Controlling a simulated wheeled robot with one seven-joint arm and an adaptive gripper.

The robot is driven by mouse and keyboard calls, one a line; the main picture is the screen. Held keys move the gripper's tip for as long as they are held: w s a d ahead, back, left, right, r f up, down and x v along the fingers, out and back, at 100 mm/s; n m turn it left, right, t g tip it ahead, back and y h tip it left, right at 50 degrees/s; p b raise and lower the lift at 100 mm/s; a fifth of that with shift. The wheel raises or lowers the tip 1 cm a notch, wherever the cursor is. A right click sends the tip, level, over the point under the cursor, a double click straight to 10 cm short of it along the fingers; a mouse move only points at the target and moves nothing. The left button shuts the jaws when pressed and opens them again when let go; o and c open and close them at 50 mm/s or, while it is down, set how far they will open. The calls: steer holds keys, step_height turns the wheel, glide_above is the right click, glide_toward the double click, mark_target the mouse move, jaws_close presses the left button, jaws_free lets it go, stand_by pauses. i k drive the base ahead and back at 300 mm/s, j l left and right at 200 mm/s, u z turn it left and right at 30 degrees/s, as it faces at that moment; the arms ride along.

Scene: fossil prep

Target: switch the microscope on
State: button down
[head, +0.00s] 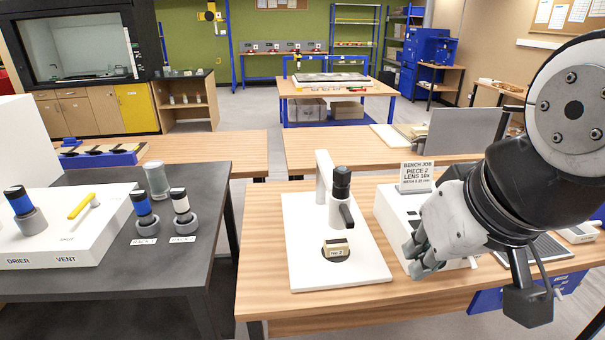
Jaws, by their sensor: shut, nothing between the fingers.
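The microscope (297,225) stands on the wooden bench in the head view, with a white base plate, a white column and a dark eyepiece and lens barrel (341,185). A small tan labelled block (337,248) sits on its dark round stage. To its right is a white box (390,208), partly covered by my arm. My gripper (414,258) is shut and empty, low at the front of this box; I cannot tell whether it touches it. No switch can be made out; my gripper and arm hide part of the box.
A sign (416,176) reading piece 2, lens 10x stands behind the white box. The bench front left of the microscope is clear.

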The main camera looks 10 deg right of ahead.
mark_target(471, 262)
steer(key=k+j+z, duration=0.1)
steer(key=z, duration=0.85)
steer(key=l+u, duration=0.15)
steer(key=l, duration=0.3)
steer(key=k+l+u, duration=0.2)
steer(key=l, duration=0.25)
steer(key=k+j+z, duration=0.15)
steer(key=j, duration=0.2)
steer(key=k+j+z, duration=0.15)
steer(key=j, duration=0.25)
steer(key=k+j+z, duration=0.15)
steer(key=i+l+z, duration=0.1)
steer(key=i+l, duration=0.2)
steer(key=i, duration=0.2)
steer(key=i+l, duration=0.3)
steer(key=i, duration=0.2)
steer(key=l+z, duration=0.05)
